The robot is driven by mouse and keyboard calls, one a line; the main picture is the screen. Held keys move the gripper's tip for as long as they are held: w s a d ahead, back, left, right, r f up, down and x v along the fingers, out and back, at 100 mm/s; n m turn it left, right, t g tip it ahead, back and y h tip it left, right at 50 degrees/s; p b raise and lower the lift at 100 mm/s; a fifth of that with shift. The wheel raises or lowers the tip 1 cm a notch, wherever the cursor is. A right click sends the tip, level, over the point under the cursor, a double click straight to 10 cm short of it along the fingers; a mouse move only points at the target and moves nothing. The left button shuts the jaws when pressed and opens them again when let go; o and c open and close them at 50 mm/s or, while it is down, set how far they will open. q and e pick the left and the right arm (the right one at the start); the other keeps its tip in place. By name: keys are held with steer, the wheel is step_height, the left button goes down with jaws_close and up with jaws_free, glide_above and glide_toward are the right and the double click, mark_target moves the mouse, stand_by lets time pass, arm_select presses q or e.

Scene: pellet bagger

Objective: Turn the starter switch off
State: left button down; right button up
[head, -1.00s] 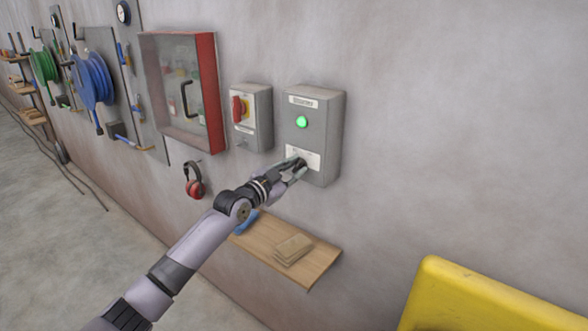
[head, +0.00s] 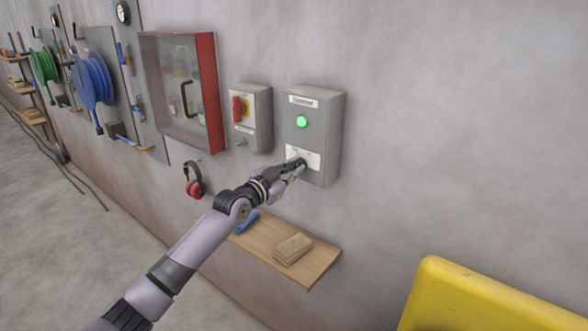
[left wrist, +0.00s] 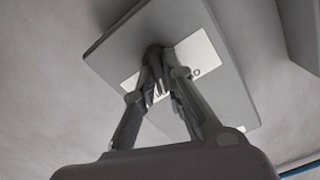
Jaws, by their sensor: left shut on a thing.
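The starter box (head: 322,110) is a grey wall box with a label at the top, a lit green lamp (head: 302,122) and a white plate (head: 313,160) low on its front. My left gripper (head: 299,163) is at this plate. In the left wrist view, the gripper (left wrist: 160,75) is shut on a dark knob (left wrist: 153,52) that stands out from the white plate on the starter box (left wrist: 225,75). The fingers hide part of the plate's lettering, and the knob's exact angle is hard to tell. My right gripper is in neither view.
A grey box with a red rotary switch (head: 239,109) is just left of the starter box. A red-framed cabinet (head: 213,95), headphones (head: 194,180) and a wooden shelf (head: 310,263) are nearby. A yellow object (head: 480,300) stands at lower right.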

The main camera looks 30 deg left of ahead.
arm_select(q)
steer(key=n, duration=1)
steer(key=shift+a+p, duration=0.15)
steer(key=shift+p, duration=0.25)
steer(key=shift+n, duration=0.5)
steer(key=c, duration=1.7)
jaws_free()
steer(key=shift+o, duration=0.2)
steer(key=shift+s, duration=0.1)
steer(key=shift+s+f, duration=0.1)
steer(key=shift+s, duration=0.15)
steer(key=s+a, duration=0.1)
steer(key=s, duration=1)
steer(key=shift+s, duration=0.15)
